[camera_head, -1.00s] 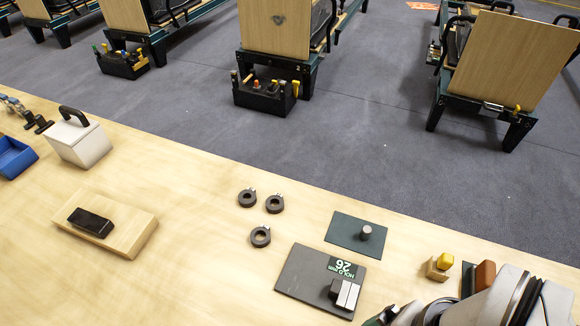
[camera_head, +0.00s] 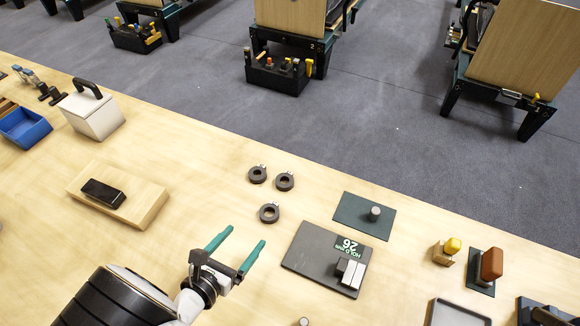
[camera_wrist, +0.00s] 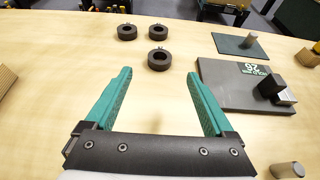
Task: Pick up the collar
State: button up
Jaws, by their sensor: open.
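Three dark ring-shaped collars, each with a small metal screw, lie flat on the wooden table. In the head view there is a back left collar (camera_head: 257,174), a back right collar (camera_head: 285,181) and a front collar (camera_head: 269,213). In the wrist view the front collar (camera_wrist: 159,60) lies beyond and between my green fingertips, with the other two behind it. My gripper (camera_head: 241,239) is open and empty, in front of the collars and apart from them. Which collar is meant I cannot tell.
A dark plate (camera_head: 300,257) marked 26 with a black and silver block stands right of the collars. A green mat (camera_head: 350,207) with a grey peg lies behind it. A wooden block (camera_head: 147,205) with a black device lies left. Bare table surrounds the collars.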

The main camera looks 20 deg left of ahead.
aim_at(273, 205)
jog(key=x, duration=1.5)
jog(key=shift+w+f, duration=0.1)
jog(key=shift+f, duration=0.2)
jog(key=c, duration=1.2)
jog(key=shift+r, duration=0.15)
jog(key=shift+r, duration=0.4)
jog(key=r, duration=0.1)
jog(key=d+r, duration=0.1)
jog(key=r, duration=0.2)
jog(key=shift+w+d, duration=0.2)
jog(key=shift+d, duration=0.05)
jog(key=d+r, duration=0.2)
jog(key=d, duration=0.1)
jog(key=w+d+r, duration=0.1)
jog(key=d+r, duration=0.1)
jog(key=d, duration=0.1)
jog(key=w+d+r, duration=0.1)
jog(key=d+r, duration=0.1)
jog(key=d, duration=0.2)
jog(key=shift+w, duration=0.1)
